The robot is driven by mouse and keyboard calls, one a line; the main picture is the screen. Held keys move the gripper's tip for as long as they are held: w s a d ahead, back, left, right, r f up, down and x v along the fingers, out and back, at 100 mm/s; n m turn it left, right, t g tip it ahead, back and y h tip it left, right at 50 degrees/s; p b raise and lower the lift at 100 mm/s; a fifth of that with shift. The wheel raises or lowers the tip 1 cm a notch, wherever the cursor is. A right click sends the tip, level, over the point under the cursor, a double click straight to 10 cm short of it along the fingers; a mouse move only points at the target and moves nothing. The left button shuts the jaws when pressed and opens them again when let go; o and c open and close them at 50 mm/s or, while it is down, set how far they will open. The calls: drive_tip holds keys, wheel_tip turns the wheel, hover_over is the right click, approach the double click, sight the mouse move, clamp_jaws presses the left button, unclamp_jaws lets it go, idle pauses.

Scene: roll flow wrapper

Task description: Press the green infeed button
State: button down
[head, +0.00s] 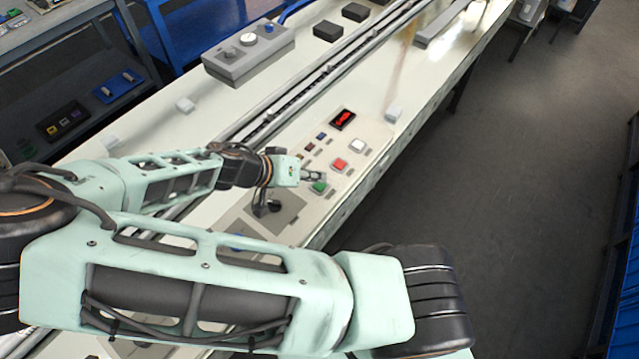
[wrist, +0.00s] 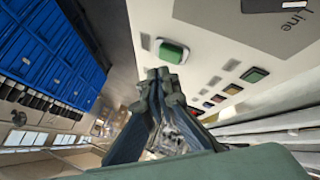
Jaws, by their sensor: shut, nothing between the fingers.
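The green button (head: 319,187) sits on the pale control panel, at the near end of a row with a red button (head: 339,164) and a white button (head: 356,145). My gripper (head: 318,176) is shut and empty, with its fingertips just beside the green button in the head view. In the wrist view the green button (wrist: 172,51) stands in its pale square frame just beyond the shut fingertips (wrist: 160,74). The fingertips look close to it but apart; the exact height gap cannot be told. The green button is largely unobstructed in both views.
A red-lit display (head: 342,119) and several small buttons share the panel. A grey plate with a black knob (head: 267,207) lies nearer. Conveyor rails (head: 290,98) run behind, with a grey control box (head: 248,53) beyond. Clear floor (head: 480,190) lies to the right.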

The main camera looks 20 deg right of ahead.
idle(0.6)
drive_tip(key=shift+f, duration=0.4)
